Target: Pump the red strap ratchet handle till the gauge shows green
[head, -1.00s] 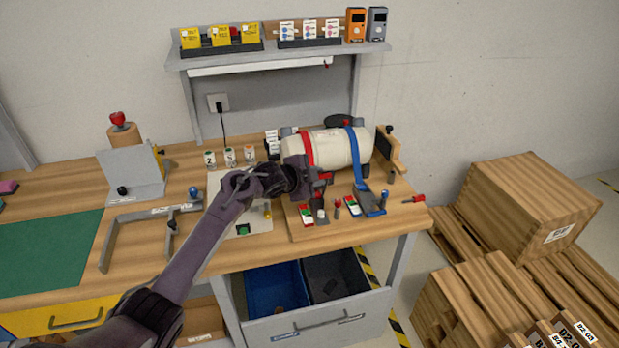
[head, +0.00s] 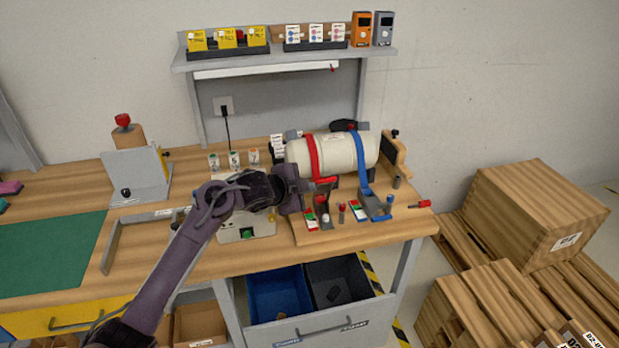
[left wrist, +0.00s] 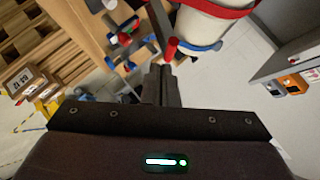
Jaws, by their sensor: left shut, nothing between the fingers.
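The red strap (head: 316,160) wraps around a cream cylinder (head: 337,153) lying on the bench. Its ratchet has a red-tipped handle (head: 326,183) standing raised in front of the cylinder. A small red, white and green gauge (head: 310,219) lies on the board below it; its reading is too small to tell. My left gripper (head: 308,192) is shut and empty, just left of the handle. In the left wrist view the closed fingers (left wrist: 161,84) point toward the red handle end (left wrist: 171,47); contact cannot be told. My right gripper is not in view.
A blue strap (head: 361,158) with its own ratchet (head: 376,206) and gauge (head: 355,211) sits to the right. An open drawer with a blue bin (head: 279,292) juts out below. Wooden crates (head: 530,215) stand at the right.

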